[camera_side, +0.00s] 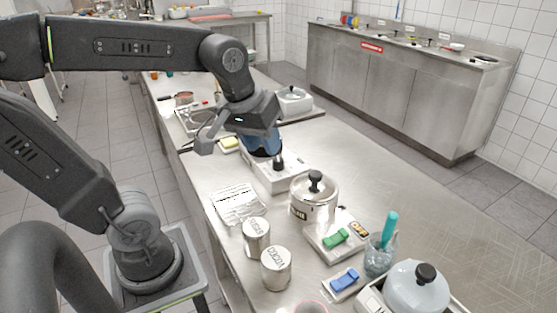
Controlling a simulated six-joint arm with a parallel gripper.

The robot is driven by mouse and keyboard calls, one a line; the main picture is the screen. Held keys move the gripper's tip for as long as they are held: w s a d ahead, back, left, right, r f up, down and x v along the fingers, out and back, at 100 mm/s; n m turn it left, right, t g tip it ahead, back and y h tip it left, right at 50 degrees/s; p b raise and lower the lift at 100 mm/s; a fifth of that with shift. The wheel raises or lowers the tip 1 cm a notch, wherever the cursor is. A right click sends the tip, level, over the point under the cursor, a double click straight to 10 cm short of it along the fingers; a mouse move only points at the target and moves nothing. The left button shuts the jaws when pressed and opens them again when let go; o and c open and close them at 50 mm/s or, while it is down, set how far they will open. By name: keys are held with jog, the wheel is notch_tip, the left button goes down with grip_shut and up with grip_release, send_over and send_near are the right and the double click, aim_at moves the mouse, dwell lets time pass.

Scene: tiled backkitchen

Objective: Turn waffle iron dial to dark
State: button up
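My gripper (264,146) is over the far middle of the steel counter, pointing down at a low white appliance (272,182). This appliance may be the waffle iron, but I cannot tell for sure. A black knob-like part (280,164) stands at its right side, close to my gripper. My gripper and wrist cover much of the appliance's back and left. I cannot make out the fingertips, whether they touch anything, or any dial marking.
A lidded steel pot (313,207) stands just in front. The counter's right side is clear.

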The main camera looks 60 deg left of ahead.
jog(key=o, duration=0.4)
jog(key=w+a+n, duration=0.2)
jog(key=n, duration=0.1)
jog(key=w+a+n+g, duration=0.1)
jog(key=w+a+n, duration=0.2)
jog(key=w+a+n+g, duration=0.1)
jog(key=w+a+n, duration=0.1)
jog(key=a+n, duration=0.1)
jog(key=shift+w+f+n, duration=0.3)
jog(key=shift+o, duration=0.2)
jog(key=n+g, duration=0.2)
jog(key=n, duration=0.5)
send_over(278, 159)
notch_tip(278, 159, down, 2)
jog(key=shift+m, duration=0.3)
notch_tip(278, 159, down, 14)
jog(key=shift+r, duration=0.1)
jog(key=shift+c, duration=0.4)
jog(key=c, duration=0.8)
